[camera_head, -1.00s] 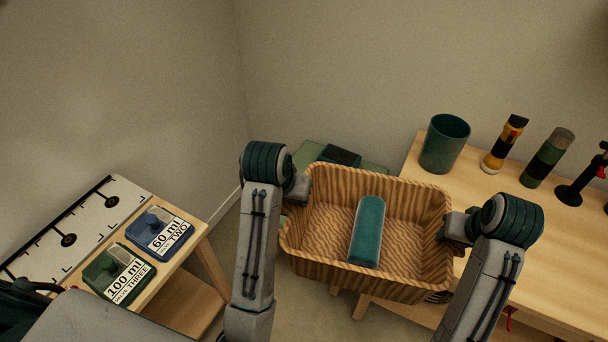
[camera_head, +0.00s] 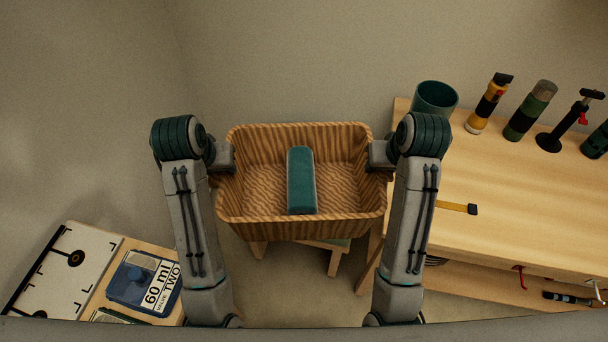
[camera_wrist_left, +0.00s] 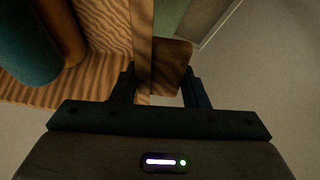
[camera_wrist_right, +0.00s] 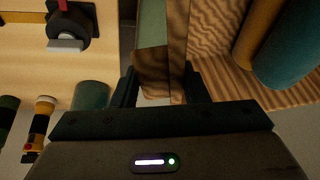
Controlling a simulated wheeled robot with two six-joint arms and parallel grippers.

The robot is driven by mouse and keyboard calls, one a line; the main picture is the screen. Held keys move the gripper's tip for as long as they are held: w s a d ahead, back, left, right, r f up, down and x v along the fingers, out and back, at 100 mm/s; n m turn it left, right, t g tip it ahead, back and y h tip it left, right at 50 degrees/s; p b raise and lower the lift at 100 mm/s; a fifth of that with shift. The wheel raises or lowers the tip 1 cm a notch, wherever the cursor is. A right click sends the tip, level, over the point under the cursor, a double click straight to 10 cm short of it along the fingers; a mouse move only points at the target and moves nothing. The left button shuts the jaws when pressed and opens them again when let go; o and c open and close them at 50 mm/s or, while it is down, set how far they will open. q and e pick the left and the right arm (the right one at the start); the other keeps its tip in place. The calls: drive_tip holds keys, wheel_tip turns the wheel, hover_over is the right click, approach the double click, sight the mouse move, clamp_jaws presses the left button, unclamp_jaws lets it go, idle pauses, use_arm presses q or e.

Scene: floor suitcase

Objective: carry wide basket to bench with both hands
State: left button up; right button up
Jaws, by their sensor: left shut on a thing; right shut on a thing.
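The wide basket (camera_head: 350,222), tan with dark wavy stripes, hangs level between my two arms in the head view. A teal roll (camera_head: 301,180) lies inside it. My left gripper (camera_head: 228,156) is shut on the basket's left end, and my right gripper (camera_head: 374,156) is shut on its right end. The wrist views show the jaws around the basket wall, at the left wrist (camera_wrist_left: 155,85) and the right wrist (camera_wrist_right: 160,85). A long wooden bench (camera_head: 500,190) stands to the right. The basket is beside it, not over it.
A teal bin (camera_head: 435,98), a yellow-black bottle (camera_head: 487,103), a green cylinder (camera_head: 530,112) and a pump (camera_head: 570,120) stand along the bench's back. A yellow-handled item (camera_head: 458,208) lies near its left end. A low wooden stand (camera_head: 333,262) is under the basket. A side table (camera_head: 125,250) is lower left.

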use_arm(q)
drive_tip(key=shift+r, duration=0.1)
use_arm(e)
drive_tip(key=shift+d, duration=0.1)
